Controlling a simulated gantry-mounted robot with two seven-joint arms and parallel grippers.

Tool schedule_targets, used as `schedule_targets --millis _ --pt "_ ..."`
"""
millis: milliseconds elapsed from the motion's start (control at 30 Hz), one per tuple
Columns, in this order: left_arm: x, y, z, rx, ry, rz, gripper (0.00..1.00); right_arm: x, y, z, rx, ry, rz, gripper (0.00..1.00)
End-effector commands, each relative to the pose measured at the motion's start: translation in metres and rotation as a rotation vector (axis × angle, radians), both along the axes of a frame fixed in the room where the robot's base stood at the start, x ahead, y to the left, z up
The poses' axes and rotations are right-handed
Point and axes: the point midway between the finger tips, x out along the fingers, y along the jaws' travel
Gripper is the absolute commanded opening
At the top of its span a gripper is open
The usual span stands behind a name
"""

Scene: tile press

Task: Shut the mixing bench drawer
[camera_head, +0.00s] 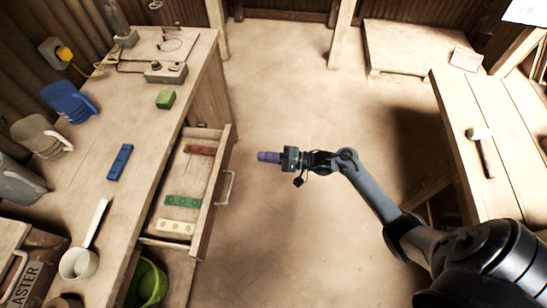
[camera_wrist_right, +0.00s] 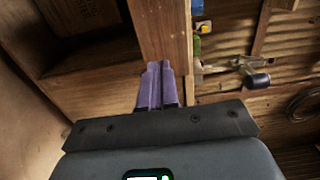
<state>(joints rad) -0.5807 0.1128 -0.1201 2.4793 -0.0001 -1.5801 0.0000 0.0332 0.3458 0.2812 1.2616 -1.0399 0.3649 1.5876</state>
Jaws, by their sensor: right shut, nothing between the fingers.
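The mixing bench drawer (camera_head: 217,191) stands pulled out from the bench (camera_head: 146,151) on the left in the head view. Its metal handle (camera_head: 229,188) is on its front, facing right. Inside lie a brown-red block (camera_head: 200,150), a green tile strip (camera_head: 183,201) and a cream tile strip (camera_head: 176,227). My right gripper (camera_head: 262,156) is to the right of the drawer front, apart from it and a little farther back than the handle. Its purple fingers are shut and empty, also in the wrist view (camera_wrist_right: 157,88). My left gripper is not in view.
On the bench are a blue strip (camera_head: 120,162), a green block (camera_head: 165,98), a white ladle (camera_head: 79,262), jugs (camera_head: 68,102) and a switch box (camera_head: 166,72). A green bucket (camera_head: 152,282) stands below the drawer's near end. Another table (camera_head: 500,130) holds a hammer (camera_head: 482,150). The middle floor is clear.

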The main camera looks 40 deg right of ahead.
Motion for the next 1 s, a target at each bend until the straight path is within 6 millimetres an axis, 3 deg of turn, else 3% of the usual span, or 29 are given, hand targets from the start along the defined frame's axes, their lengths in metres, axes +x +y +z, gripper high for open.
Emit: schedule_targets --millis 200,500,1000 --pt "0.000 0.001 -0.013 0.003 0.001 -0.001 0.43 0.033 0.028 -0.001 0.002 -0.004 0.001 0.00" --pt "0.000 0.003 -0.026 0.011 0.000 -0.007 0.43 0.063 0.055 -0.002 0.001 0.000 0.000 0.00" --pt "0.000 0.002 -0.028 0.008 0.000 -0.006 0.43 0.073 0.063 0.000 -0.001 0.001 -0.001 0.00"
